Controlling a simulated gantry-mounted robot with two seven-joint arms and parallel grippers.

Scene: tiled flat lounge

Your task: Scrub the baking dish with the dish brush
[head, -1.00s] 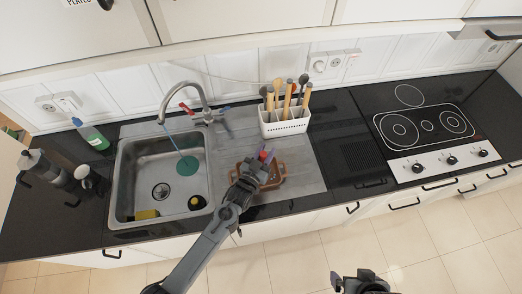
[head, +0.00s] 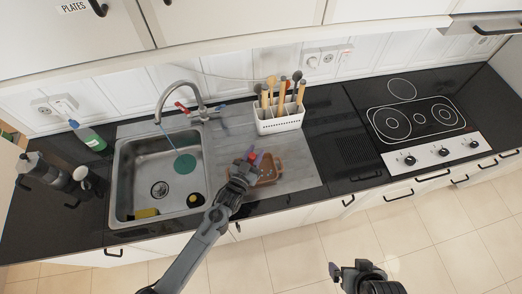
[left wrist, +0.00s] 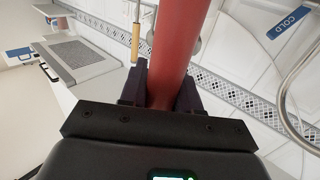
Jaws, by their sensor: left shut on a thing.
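The brown baking dish (head: 268,173) lies on the grey drainboard right of the sink, its left part hidden behind my left gripper. My left gripper (head: 248,164) is over the dish's left side and is shut on a red handle, which I take to be the dish brush. The red handle (left wrist: 180,45) stands between the dark fingers in the left wrist view. The brush head is hidden, so I cannot tell whether it touches the dish. My right gripper (head: 350,268) is at the bottom of the head view, in front of the counter, its fingers apart and empty.
A white utensil caddy (head: 279,124) with several wooden-handled tools stands behind the dish. The sink (head: 150,160) holds a green disc (head: 185,164) and a yellow item (head: 146,213). A green bottle (head: 91,138) stands at back left. The hob (head: 420,118) is at right.

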